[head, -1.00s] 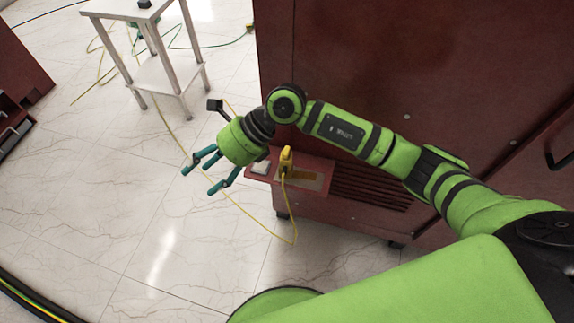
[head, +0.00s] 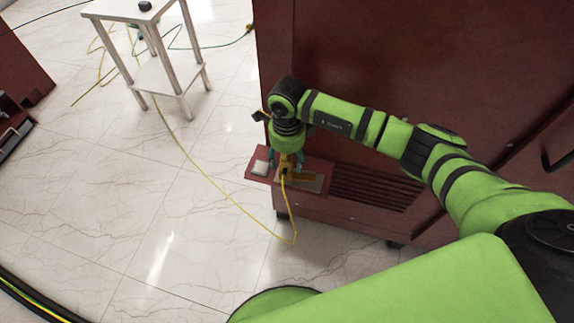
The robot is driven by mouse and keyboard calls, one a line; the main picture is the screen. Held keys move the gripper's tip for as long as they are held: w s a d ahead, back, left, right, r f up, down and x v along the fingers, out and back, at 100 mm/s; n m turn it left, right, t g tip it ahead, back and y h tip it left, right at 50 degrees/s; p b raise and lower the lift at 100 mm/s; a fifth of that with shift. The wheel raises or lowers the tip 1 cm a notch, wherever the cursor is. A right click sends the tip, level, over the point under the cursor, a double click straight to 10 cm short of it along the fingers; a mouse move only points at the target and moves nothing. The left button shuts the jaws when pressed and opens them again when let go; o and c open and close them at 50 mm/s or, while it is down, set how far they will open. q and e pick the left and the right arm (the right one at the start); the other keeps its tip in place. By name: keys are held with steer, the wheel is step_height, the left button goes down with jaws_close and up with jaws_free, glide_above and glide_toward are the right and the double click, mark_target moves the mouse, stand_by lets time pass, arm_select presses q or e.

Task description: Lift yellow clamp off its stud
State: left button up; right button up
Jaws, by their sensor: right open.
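The yellow clamp (head: 285,171) stands on a small red shelf (head: 259,178) that juts from the dark red cabinet. A yellow cable (head: 296,222) hangs from it and loops over the floor. My right gripper (head: 286,163) points down over the clamp, with its teal fingers open on both sides of the clamp's upper part. Whether the fingers touch it cannot be told. The clamp's top is partly hidden by the gripper, and the stud is not visible. My left gripper is not in view.
The red cabinet (head: 350,60) rises close behind my right arm. A white side table (head: 130,10) stands at the upper left. The tiled floor (head: 130,210) at left is open apart from cables.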

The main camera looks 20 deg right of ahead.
steer(key=shift+f, duration=0.15)
steer(key=c, duration=1.2)
steer(key=shift+w, duration=0.1)
